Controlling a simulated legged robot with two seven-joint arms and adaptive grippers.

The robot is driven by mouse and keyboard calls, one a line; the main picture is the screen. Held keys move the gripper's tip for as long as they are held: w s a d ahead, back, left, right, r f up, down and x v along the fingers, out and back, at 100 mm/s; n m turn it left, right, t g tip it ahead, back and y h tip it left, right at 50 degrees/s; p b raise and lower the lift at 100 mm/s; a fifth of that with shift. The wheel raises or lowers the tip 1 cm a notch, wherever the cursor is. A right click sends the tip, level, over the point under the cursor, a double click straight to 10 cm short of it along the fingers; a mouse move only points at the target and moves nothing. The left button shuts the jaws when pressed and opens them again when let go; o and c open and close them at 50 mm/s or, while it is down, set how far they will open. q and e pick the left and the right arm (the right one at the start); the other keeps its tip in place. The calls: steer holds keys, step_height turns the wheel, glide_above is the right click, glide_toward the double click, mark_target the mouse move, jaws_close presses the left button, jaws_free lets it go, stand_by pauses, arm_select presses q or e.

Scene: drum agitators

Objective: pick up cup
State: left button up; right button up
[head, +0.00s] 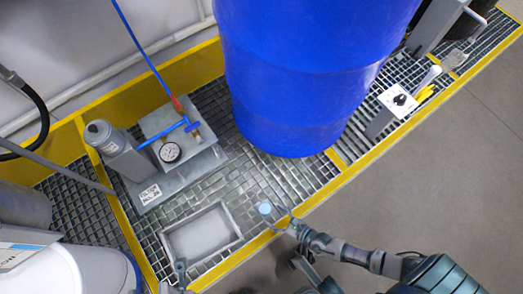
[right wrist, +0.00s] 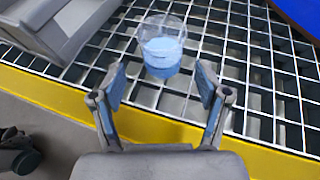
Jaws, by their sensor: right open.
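The cup (head: 265,208) is small, clear and light blue, and stands upright on the metal grating near its yellow edge. In the right wrist view the cup (right wrist: 162,58) is just beyond the fingertips, roughly centred between them. My right gripper (head: 284,221) is open and empty, just to the lower right of the cup in the head view. Its two spread fingers also show in the right wrist view (right wrist: 162,84). What looks like the tip of my left gripper (head: 180,272) shows at the bottom edge of the head view, mostly cut off.
A grey square tray (head: 201,235) sits in the grating left of the cup. A large blue drum (head: 300,80) stands behind it. A grey unit with a gauge (head: 170,152) is at the left. A yellow edge (right wrist: 60,98) borders the grating. The floor at right is clear.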

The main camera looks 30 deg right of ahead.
mark_target(261, 207)
steer(key=b+x, duration=0.1)
steer(key=x, duration=0.3)
steer(key=shift+s, duration=0.1)
steer(key=b+x, duration=0.2)
steer(key=x, duration=0.1)
steer(key=shift+w+f, duration=0.3)
steer(key=shift+w, duration=0.05)
steer(key=shift+w+r, duration=0.1)
steer(key=shift+w, duration=0.3)
steer(key=c, duration=1.2)
